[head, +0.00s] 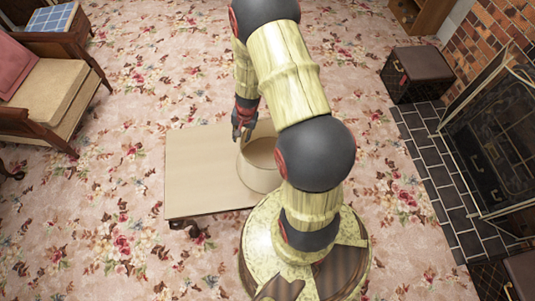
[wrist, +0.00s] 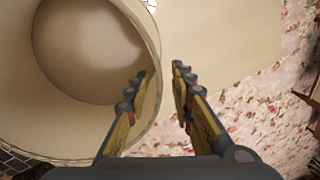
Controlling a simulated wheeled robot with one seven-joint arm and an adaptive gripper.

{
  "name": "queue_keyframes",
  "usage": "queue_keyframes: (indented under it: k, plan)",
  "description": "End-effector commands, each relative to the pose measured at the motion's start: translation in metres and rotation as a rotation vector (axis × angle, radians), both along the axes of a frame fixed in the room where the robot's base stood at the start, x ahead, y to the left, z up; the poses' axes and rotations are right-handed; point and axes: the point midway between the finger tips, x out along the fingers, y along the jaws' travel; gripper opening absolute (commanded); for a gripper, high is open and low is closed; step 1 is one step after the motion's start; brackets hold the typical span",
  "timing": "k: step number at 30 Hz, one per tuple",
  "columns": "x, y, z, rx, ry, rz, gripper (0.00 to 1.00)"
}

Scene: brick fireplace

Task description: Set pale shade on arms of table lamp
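The pale shade (head: 258,172) stands on the cream tabletop (head: 205,170), partly hidden behind my arm. In the wrist view the shade (wrist: 20,95) fills the left side, and I look into its open top. A round, shadowed surface shows inside it. My gripper (head: 240,130) is at the shade's upper left rim. In the wrist view my gripper (wrist: 164,72) is open, its left finger over the inside of the shade and its right finger outside the rim. The wall lies between them; I cannot tell whether either finger touches it. I see no table lamp in either view.
The tabletop left of the shade is bare. A wooden armchair (head: 50,85) stands at left, and a blue checked piece (head: 52,17) behind it. A dark chest (head: 418,75) and the fireplace screen (head: 495,135) are at right. Flowered carpet lies open between.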

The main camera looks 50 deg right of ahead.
Motion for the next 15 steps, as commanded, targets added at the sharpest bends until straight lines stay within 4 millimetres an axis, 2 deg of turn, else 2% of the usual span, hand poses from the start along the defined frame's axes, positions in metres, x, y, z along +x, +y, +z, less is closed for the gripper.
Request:
queue_keyframes:
  k: [9,15]
  plan:
    - [0.005,0.002,-0.044,0.0,0.0,0.001,0.24]
    - [0.006,0.002,-0.046,0.0,-0.001,0.0,0.24]
